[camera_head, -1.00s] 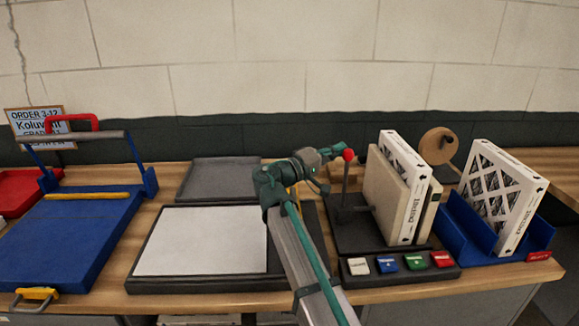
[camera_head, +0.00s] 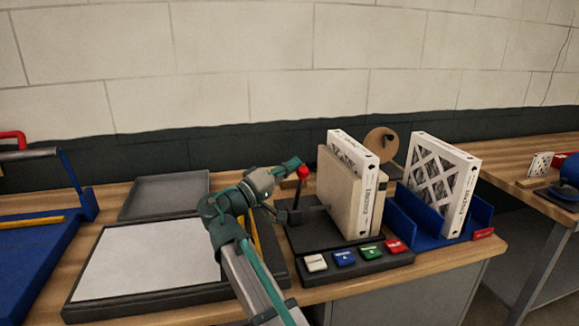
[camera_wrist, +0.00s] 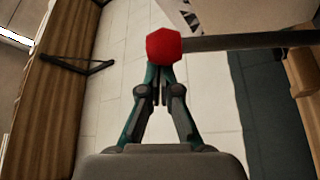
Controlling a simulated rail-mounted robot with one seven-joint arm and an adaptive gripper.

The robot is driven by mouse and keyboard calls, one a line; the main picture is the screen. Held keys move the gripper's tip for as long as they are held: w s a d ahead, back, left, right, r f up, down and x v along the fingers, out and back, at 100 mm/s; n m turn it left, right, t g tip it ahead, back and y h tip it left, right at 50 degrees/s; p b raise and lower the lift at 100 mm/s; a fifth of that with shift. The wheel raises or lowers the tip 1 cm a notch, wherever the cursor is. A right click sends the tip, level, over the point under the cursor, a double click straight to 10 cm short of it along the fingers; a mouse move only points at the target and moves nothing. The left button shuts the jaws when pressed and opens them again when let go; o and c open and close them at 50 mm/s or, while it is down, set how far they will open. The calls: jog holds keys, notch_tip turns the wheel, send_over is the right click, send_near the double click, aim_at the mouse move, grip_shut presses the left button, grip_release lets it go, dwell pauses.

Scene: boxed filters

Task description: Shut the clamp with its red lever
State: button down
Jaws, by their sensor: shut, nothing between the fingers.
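The clamp's red lever knob (camera_head: 302,172) tops a dark rod that stands about upright, left of a tan plate (camera_head: 336,195). A boxed filter (camera_head: 368,198) stands against this plate on the dark clamp base (camera_head: 306,238). My gripper (camera_head: 296,163) is shut and empty, at the knob's upper left. In the wrist view the red knob (camera_wrist: 163,47) sits just beyond my closed fingertips (camera_wrist: 160,76), with the rod (camera_wrist: 250,40) running off to the right. I cannot tell whether the fingertips touch the knob.
Several coloured blocks (camera_head: 344,257) line the clamp's front. A blue holder (camera_head: 405,213) with another boxed filter (camera_head: 440,185) stands right. A white-topped board (camera_head: 150,258) and grey tray (camera_head: 168,194) lie left, with a blue press (camera_head: 35,250) beyond.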

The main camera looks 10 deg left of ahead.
jog(key=shift+d, duration=0.1)
notch_tip(320, 180, up, 3)
jog(key=w+a, duration=0.2)
jog(key=w, duration=0.1)
jog(key=f+v, duration=0.1)
jog(key=v, duration=0.9)
jog(key=shift+a, duration=0.15)
